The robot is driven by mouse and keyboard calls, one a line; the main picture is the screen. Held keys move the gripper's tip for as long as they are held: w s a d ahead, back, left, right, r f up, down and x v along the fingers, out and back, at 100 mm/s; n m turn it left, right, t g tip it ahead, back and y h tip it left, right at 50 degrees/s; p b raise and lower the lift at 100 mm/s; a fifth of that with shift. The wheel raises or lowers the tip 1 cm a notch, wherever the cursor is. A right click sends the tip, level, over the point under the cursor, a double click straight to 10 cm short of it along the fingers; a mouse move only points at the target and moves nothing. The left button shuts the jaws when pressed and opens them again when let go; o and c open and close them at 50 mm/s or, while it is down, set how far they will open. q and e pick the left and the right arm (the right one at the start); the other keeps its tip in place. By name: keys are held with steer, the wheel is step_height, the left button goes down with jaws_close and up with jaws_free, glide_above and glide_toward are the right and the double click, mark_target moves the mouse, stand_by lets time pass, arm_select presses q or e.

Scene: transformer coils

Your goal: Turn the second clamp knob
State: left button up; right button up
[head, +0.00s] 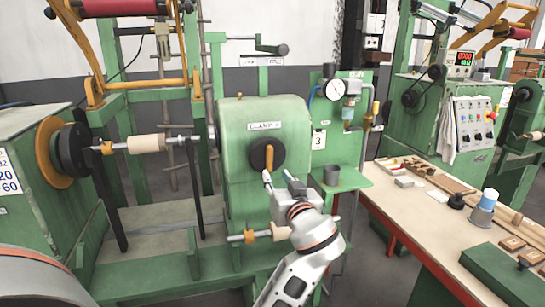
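A round black clamp knob (279,150) with an upright orange handle (269,158) is on the front of the green machine housing (237,140), below a white plate reading "CLAMP" whose last character is unclear. My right gripper is not in view.
A workbench (408,215) with small parts, a blue-capped container (484,206) and a green box (497,273) stands at the right. A dark cup (331,175) sits on a green shelf beside the housing. A shaft with a pale roll (146,144) is at the left.

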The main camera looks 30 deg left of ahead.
mark_target(271, 154)
arm_select(q)
steer(key=shift+n+y, duration=0.3)
steer(key=shift+n, duration=0.2)
steer(key=shift+w+a+r+p, duration=0.1)
steer(key=shift+w+a+r, duration=0.4)
steer(key=shift+w+a, duration=0.45)
steer(key=shift+w+a+r+p, duration=0.15)
steer(key=shift+w+a+r, duration=0.3)
steer(key=shift+w+a, duration=0.5)
steer(key=shift+w+a+r+p, duration=0.1)
steer(key=shift+w+a+r, duration=0.4)
steer(key=shift+w+a, duration=0.45)
steer(key=shift+d, duration=0.1)
jaws_close()
